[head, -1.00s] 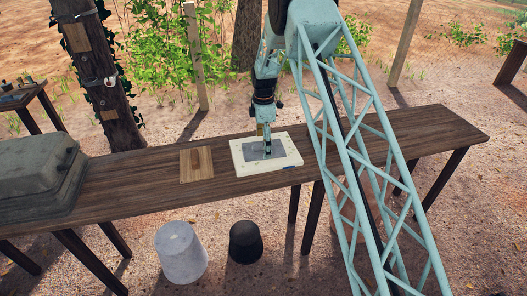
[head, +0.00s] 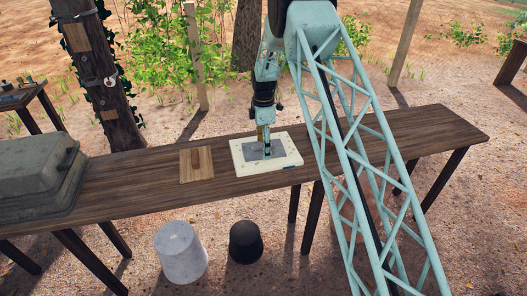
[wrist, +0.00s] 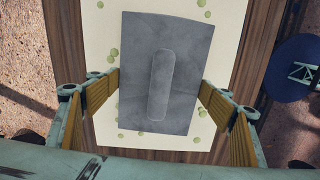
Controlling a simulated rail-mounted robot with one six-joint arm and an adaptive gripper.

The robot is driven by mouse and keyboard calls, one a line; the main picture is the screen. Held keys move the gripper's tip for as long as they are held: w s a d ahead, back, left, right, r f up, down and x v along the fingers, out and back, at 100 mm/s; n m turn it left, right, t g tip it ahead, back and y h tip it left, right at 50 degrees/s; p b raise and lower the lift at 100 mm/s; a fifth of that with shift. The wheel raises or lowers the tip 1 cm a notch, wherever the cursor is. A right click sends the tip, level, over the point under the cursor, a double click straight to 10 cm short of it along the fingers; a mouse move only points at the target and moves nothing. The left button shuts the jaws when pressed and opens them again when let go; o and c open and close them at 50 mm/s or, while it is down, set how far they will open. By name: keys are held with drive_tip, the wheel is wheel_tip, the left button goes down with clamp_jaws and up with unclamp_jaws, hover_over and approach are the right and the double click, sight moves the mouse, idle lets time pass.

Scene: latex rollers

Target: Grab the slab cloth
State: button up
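A grey rectangular slab-like piece (wrist: 188,45), apparently the slab cloth, has a rounded ridge (wrist: 162,85) along its middle. It lies flat on a cream board with green spots (wrist: 102,25). In the head view the grey piece (head: 253,156) and cream board (head: 242,167) are near the middle of the wooden table. My gripper (wrist: 160,84) is open, with one tan-padded finger on each side of the ridge and a gap to it. In the head view my gripper (head: 266,151) points down over the grey piece. Whether the fingertips touch it is unclear.
A small wooden board with a ridge (head: 186,176) lies left of the cream board. A grey-green case (head: 40,185) covers the table's left end. The table (head: 430,135) is clear at right. White (head: 180,255) and black (head: 246,242) buckets stand on the ground in front.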

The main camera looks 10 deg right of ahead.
drive_tip(key=shift+c, duration=0.7)
drive_tip(key=shift+r, duration=0.15)
drive_tip(key=shift+r, duration=1.65)
drive_tip(key=s, duration=0.5)
drive_tip(key=s+r, duration=0.1)
drive_tip(key=s, duration=1)
drive_tip(key=shift+r+b, duration=0.2)
drive_tip(key=shift+b, duration=0.2)
